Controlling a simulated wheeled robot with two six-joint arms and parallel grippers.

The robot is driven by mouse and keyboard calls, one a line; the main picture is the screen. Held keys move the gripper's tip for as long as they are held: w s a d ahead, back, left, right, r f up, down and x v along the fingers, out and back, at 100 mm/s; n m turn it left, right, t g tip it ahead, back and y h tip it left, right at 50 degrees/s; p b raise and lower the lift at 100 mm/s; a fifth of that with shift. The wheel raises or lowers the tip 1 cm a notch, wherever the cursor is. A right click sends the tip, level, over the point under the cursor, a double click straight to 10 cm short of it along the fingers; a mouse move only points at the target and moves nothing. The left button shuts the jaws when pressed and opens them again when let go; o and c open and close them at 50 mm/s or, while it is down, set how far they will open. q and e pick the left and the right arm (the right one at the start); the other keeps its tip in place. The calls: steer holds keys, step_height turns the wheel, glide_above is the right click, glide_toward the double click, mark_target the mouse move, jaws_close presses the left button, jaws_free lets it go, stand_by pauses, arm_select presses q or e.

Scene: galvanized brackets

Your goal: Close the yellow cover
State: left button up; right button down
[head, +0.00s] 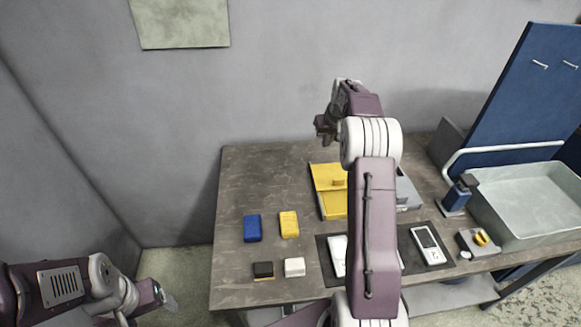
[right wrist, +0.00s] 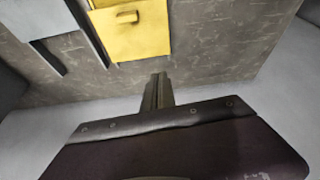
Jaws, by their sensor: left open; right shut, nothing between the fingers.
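The yellow cover (head: 325,175) with its small yellow handle is near the back middle of the table, partly hidden behind my right arm. It also shows in the right wrist view (right wrist: 140,42), at the top, with the handle near its upper part. I cannot tell whether it lies fully shut. My right gripper (head: 325,127) is above the back edge of the table, beyond the cover. Its shut, empty fingers (right wrist: 158,90) are apart from the cover. My left gripper (head: 166,297) is open and empty, low at the left, off the table.
A grey-blue case (head: 408,193) stands right of the cover. Blue (head: 252,228), yellow (head: 289,224), black (head: 263,270) and white (head: 294,267) blocks lie front left. A dark mat (head: 410,243) holds white devices.

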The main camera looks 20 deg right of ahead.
step_height(320, 180, down, 3)
steer(key=s+d, duration=0.2)
steer(key=d, duration=0.1)
steer(key=m+p, duration=0.1)
glide_above(335, 176)
steer(key=shift+g, duration=0.3)
steer(key=f, duration=0.9)
steer(key=shift+w+d+f, duration=0.3)
steer(key=shift+d+f, duration=0.05)
steer(key=shift+s+f+p, duration=0.1)
steer(key=shift+s+p, duration=0.1)
steer(key=shift+p, duration=0.2)
steer(key=shift+s+a, duration=0.5)
steer(key=shift+s, duration=0.4)
steer(key=shift+s+a+p, duration=0.2)
steer(key=shift+s+p, duration=0.1)
steer(key=shift+s, duration=0.4)
arm_select(q)
steer(key=shift+s+d+r, duration=0.15)
steer(key=shift+r, duration=0.45)
steer(key=shift+s+d+r, duration=0.15)
steer(key=shift+r, duration=0.4)
arm_select(e)
steer(key=shift+f, duration=0.1)
